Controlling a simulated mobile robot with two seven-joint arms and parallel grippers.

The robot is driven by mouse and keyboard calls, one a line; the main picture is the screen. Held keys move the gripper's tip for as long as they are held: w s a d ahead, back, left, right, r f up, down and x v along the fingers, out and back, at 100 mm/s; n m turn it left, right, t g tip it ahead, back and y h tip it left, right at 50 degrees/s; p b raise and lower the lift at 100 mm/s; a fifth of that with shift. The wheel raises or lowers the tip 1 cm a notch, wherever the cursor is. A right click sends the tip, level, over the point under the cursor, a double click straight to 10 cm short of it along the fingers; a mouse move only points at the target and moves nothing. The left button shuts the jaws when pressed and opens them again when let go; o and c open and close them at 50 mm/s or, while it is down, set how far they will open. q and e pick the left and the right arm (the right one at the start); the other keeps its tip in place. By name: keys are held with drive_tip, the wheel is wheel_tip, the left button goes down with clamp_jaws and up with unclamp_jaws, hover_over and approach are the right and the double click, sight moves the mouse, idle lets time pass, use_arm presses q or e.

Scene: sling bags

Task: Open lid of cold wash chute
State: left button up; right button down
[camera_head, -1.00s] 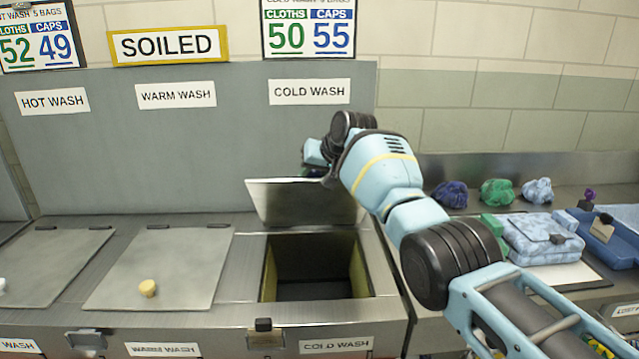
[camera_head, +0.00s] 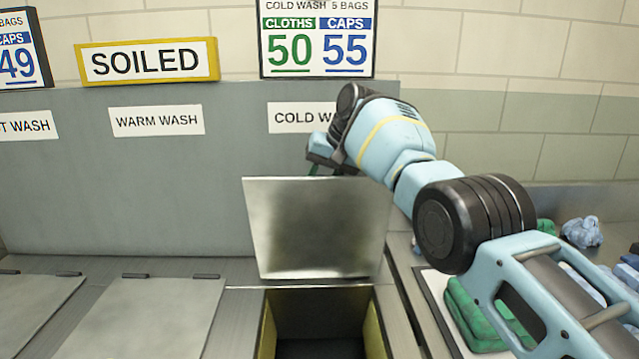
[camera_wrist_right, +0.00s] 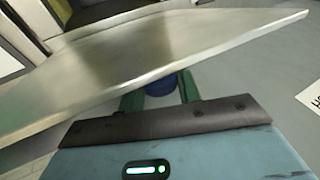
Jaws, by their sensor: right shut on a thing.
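The cold wash chute's metal lid (camera_head: 315,225) stands steeply raised at the back of its opening, its underside facing me. The square opening (camera_head: 320,310) below it is uncovered and dark inside. My right gripper (camera_head: 314,168) is behind the lid's upper edge, mostly hidden by the lid. In the right wrist view the lid (camera_wrist_right: 140,55) crosses the upper part. There my right gripper (camera_wrist_right: 161,90) has its green fingers closed around a blue knob (camera_wrist_right: 160,84) on the lid's outer face. My left gripper is not in view.
The closed warm wash lid (camera_head: 145,315) lies to the left. The grey back panel (camera_head: 180,190) with chute labels stands behind the lid. On the right counter are a green cloth stack (camera_head: 470,315) and a light blue cloth (camera_head: 582,231). My right arm covers part of that counter.

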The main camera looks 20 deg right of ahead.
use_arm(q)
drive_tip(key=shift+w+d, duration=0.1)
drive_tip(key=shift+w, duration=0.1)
use_arm(e)
drive_tip(key=shift+w, duration=0.15)
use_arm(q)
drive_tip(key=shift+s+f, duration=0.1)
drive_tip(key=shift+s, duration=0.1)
use_arm(e)
drive_tip(key=c, duration=1)
unclamp_jaws()
drive_tip(key=shift+c, duration=0.2)
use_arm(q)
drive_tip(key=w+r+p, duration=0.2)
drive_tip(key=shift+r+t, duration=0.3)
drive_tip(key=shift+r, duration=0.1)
use_arm(e)
drive_tip(key=v, duration=0.7)
drive_tip(key=shift+r, duration=0.4)
drive_tip(key=shift+d, duration=0.15)
